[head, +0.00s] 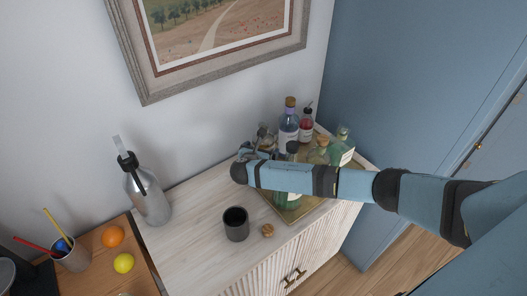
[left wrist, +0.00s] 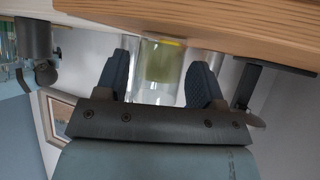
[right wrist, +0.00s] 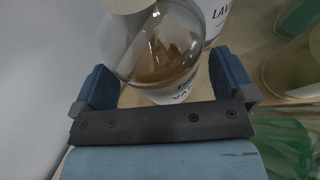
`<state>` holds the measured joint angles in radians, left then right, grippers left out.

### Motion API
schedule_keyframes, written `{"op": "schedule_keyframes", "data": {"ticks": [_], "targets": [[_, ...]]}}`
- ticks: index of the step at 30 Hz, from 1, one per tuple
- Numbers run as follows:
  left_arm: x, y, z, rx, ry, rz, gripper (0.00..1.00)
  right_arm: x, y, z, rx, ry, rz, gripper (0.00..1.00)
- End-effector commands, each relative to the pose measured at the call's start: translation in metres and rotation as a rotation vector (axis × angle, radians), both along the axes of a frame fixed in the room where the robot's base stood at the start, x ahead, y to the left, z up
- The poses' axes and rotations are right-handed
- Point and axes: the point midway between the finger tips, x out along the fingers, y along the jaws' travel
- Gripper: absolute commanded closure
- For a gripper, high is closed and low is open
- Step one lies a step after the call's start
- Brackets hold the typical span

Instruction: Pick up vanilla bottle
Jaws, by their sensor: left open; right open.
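The vanilla bottle (right wrist: 160,50) is round clear glass with brown liquid and a white label, partly read as "VA". In the right wrist view it stands between the two fingers of my right gripper (right wrist: 163,85), which is open around it. In the head view the bottle (head: 264,134) is at the back left of the tray, partly hidden by my right gripper (head: 250,150). My left gripper (left wrist: 160,80) is open in its wrist view, with clear glass and a yellow-green thing beyond its fingers; it does not show in the head view.
A tray (head: 312,204) holds several other bottles, among them a lavender bottle (head: 288,130) and a red bottle (head: 306,126) behind my right arm. A dark cup (head: 236,225) and a cork (head: 267,230) are in front. A grey bottle (head: 149,197) stands left.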

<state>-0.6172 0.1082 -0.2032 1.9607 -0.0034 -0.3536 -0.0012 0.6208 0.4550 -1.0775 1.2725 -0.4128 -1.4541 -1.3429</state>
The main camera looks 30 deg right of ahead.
Motion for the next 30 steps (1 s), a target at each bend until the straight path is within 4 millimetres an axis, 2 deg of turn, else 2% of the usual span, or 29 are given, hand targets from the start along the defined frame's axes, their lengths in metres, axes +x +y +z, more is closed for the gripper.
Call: {"op": "schedule_keyframes", "data": {"ticks": [3,10,11,19,20,30], "targets": [[0.0006,0.0001,0.0014,0.0,-0.005,-0.001,0.38,0.0067,-0.0068,-0.0037,0.0,0.0,0.001,0.0],[-0.0007,0.0002,0.003,0.0,-0.005,-0.001,0.38,0.0074,-0.008,-0.0045,0.001,0.0,0.001,0.0],[-0.0012,0.0002,0.0027,0.0,-0.005,-0.001,0.38,0.0073,-0.0079,-0.0045,0.001,0.0,0.001,0.05],[-0.0049,0.0008,-0.0017,0.003,0.005,-0.001,0.38,0.0071,-0.008,-0.0047,0.001,0.0,0.001,0.67],[-0.0052,0.0009,-0.0019,0.003,0.007,-0.002,0.38,0.0081,-0.0081,-0.0028,0.0,-0.003,0.0,0.7],[-0.0046,0.0009,-0.0028,0.003,0.007,-0.002,0.38,0.0085,-0.0086,-0.0024,0.0,-0.002,0.001,0.7]]}}
